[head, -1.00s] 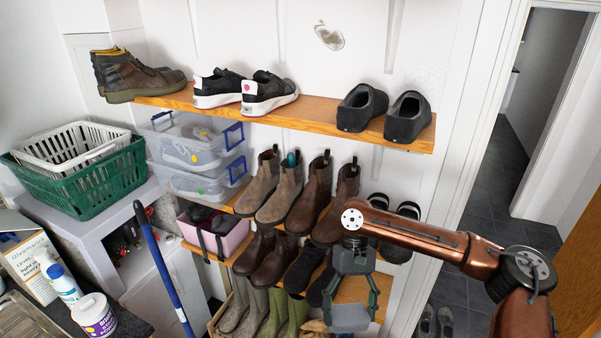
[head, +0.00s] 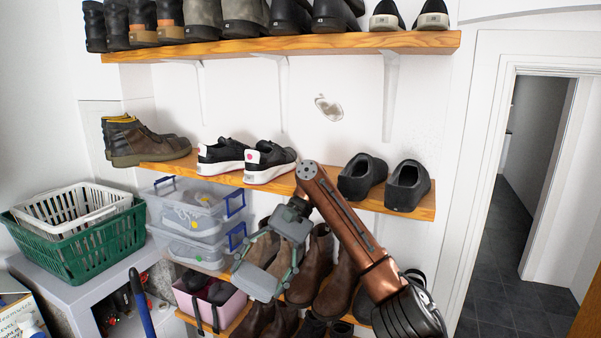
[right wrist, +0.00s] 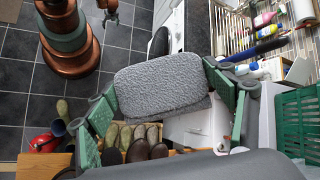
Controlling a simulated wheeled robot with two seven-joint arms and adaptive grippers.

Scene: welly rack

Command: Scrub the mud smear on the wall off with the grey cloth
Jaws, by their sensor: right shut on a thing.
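The mud smear (head: 328,108) is a small grey-brown patch on the white wall, between the top and middle shelves. My right gripper (head: 264,274) is shut on the grey cloth (head: 256,287), below the middle shelf and in front of the lower boots, well below and left of the smear. In the right wrist view the cloth (right wrist: 160,78) is a thick, rounded grey pad between the green fingers (right wrist: 166,100). My left gripper is not in view.
The middle shelf (head: 215,174) holds shoes and juts out below the smear. The top shelf (head: 300,45) with several boots is above it, and a bracket (head: 389,95) stands to its right. Clear boxes (head: 195,215) and a green basket (head: 80,240) are at left.

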